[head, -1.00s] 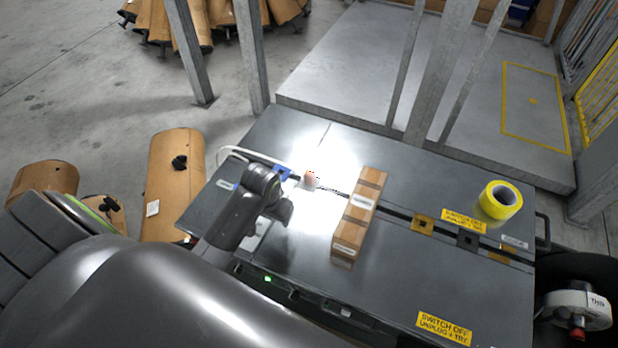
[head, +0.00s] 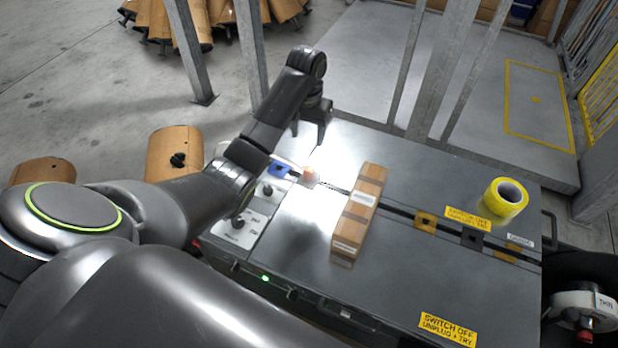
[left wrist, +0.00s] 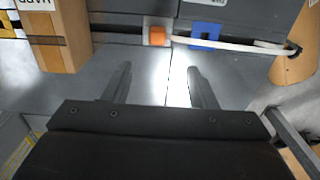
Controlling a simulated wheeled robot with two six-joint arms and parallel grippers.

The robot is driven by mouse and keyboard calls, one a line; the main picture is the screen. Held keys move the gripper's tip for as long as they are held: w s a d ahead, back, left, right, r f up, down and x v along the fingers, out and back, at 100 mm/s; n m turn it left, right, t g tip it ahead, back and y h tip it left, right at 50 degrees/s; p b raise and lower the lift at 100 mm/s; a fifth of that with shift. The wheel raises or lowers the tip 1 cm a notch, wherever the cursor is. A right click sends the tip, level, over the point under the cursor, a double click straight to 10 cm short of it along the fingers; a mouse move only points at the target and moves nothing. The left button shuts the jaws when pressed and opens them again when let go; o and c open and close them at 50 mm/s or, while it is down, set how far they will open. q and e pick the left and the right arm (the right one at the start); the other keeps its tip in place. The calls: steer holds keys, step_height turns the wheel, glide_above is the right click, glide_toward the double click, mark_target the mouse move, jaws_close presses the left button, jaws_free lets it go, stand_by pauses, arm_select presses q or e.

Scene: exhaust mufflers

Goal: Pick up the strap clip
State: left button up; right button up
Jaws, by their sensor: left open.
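A small orange block (head: 309,175), which looks like the strap clip, sits at the end of a white strap on the grey bench's slot. In the left wrist view the orange block (left wrist: 157,36) is ahead of the fingertips, between them sideways. My left gripper (head: 309,137) is open and empty, hanging past the block over the bench's far side. Its spread fingers (left wrist: 160,70) show in the left wrist view, apart from the block. My right gripper is not in view.
A blue square piece (head: 279,169) lies just left of the block by the white strap (left wrist: 245,44). A brown banded box (head: 360,212) stands to the right. Yellow tape (head: 505,198) lies farther right. A metal post (head: 250,50) rises near my left arm.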

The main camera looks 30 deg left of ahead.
arm_select(q)
steer(key=b, duration=0.3)
glide_above(309, 169)
steer(key=f, duration=0.6)
steer(key=shift+a, duration=0.2)
step_height(309, 169, down, 3)
steer(key=shift+f, duration=0.2)
steer(key=shift+d+f, duration=0.2)
steer(key=shift+f, duration=2.7)
steer(key=c, duration=1)
